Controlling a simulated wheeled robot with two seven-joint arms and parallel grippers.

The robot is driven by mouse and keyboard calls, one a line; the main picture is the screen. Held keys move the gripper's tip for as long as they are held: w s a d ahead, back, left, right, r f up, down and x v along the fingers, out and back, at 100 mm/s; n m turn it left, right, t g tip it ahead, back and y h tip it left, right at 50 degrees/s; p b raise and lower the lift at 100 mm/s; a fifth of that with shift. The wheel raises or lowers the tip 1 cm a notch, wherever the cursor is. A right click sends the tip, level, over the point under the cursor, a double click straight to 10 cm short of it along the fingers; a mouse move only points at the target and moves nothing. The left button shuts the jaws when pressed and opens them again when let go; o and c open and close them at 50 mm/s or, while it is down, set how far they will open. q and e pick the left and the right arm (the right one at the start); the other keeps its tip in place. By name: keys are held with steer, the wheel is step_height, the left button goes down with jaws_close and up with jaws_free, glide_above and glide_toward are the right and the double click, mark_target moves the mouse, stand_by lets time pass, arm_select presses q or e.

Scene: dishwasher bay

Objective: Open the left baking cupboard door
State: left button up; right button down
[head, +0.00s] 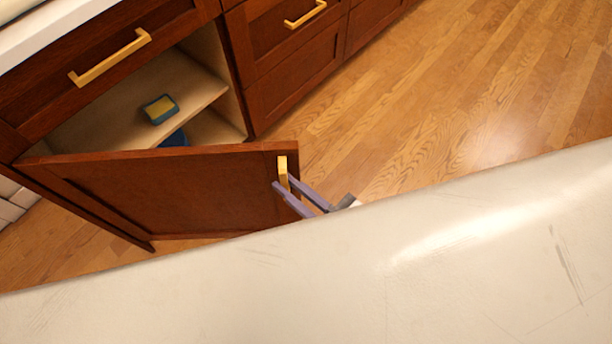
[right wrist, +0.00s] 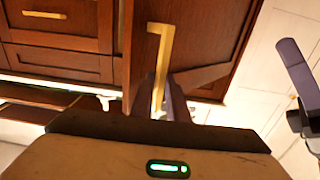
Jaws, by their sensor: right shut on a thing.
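The reddish-brown baking cupboard door (head: 190,190) stands swung well out from its frame in the head view, with the shelves behind it exposed. Its brass handle (head: 283,168) is near the door's free edge and also shows in the right wrist view (right wrist: 160,60). My right gripper (head: 288,190) has its purple-grey fingers shut on the handle. In the right wrist view its fingers (right wrist: 163,100) lie on both sides of the handle bar. Part of my left gripper (right wrist: 297,65) shows at the right edge there; its opening is unclear.
A blue and yellow sponge (head: 160,109) lies on the cupboard shelf (head: 195,85), with a blue item (head: 175,138) below. A drawer with a brass handle (head: 110,57) is above the opening. Wooden floor (head: 460,110) is clear to the right. My pale body covers the bottom.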

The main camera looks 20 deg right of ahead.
arm_select(q)
steer(key=shift+w, duration=0.15)
arm_select(e)
steer(key=shift+s+a+r+y, duration=0.1)
steer(key=shift+a+r+y, duration=0.05)
steer(key=shift+a, duration=0.3)
steer(key=shift+s+a+r+y, duration=0.1)
steer(key=shift+a+y, duration=0.05)
steer(key=shift+a, duration=0.25)
steer(key=c, duration=1.8)
jaws_free()
steer(key=shift+a, duration=0.1)
arm_select(q)
steer(key=shift+w+a, duration=0.1)
steer(key=shift+w, duration=0.05)
arm_select(e)
steer(key=shift+o, duration=0.2)
steer(key=shift+f, duration=0.1)
arm_select(q)
steer(key=shift+r, duration=0.1)
arm_select(e)
steer(key=shift+d, duration=0.3)
steer(key=shift+f, duration=0.1)
